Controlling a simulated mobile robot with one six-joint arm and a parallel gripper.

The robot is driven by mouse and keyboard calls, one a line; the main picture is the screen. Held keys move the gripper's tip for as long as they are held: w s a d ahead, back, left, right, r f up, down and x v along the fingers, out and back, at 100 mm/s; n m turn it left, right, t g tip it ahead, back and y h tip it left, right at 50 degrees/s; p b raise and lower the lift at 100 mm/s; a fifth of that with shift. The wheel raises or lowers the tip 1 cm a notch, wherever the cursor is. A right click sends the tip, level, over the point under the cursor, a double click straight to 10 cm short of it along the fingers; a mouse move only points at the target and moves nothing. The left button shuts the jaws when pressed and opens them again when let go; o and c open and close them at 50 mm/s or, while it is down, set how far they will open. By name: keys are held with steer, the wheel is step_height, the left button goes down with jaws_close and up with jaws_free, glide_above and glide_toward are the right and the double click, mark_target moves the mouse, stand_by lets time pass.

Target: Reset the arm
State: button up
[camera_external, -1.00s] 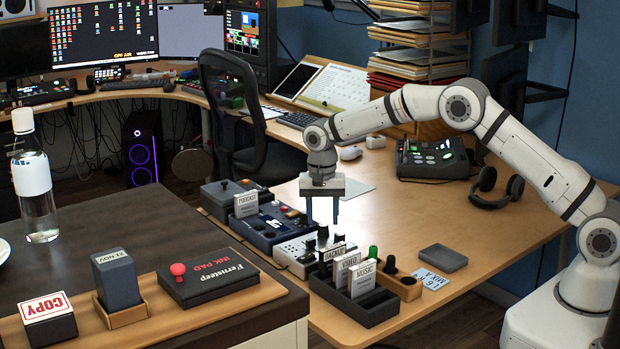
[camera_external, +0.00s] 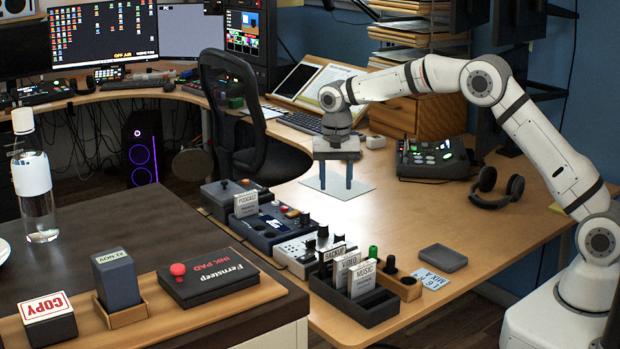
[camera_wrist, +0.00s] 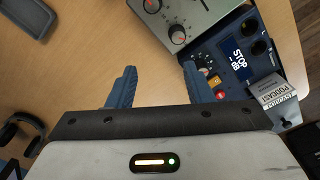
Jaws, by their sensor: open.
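My gripper (camera_external: 336,179) hangs above the wooden desk (camera_external: 437,225), over a white sheet (camera_external: 362,187), behind the row of small devices. Its two blue fingers point down, apart, with nothing between them. In the wrist view my gripper (camera_wrist: 155,85) is also open and empty. The arm arches from its white base at the right up and over to the left.
The row holds a dark blue device (camera_external: 270,229), a white mixer (camera_external: 305,252) and a black tray (camera_external: 372,306) with labelled cards. Headphones (camera_external: 497,187) and a lit console (camera_external: 432,158) lie right. A grey dish (camera_external: 443,258) sits in front. The middle desk is clear.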

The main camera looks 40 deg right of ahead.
steer(key=s+d+r+n+t, duration=0.1)
steer(key=s+d+r+n, duration=0.1)
steer(key=s+d+r, duration=0.5)
steer(key=s+d+r+n, duration=0.2)
steer(key=s+d+r, duration=0.4)
steer(key=s, duration=0.4)
steer(key=s+d+f+n, duration=0.1)
steer(key=s+d, duration=0.3)
steer(key=s, duration=0.6)
steer(key=s+d+f+n+t+p, duration=0.1)
steer(key=s+d+f+n, duration=0.1)
steer(key=s, duration=0.9)
steer(key=shift+s+d+f+t, duration=0.3)
steer(key=shift+d+f, duration=0.15)
steer(key=shift+d, duration=0.55)
steer(key=shift+c, duration=0.3)
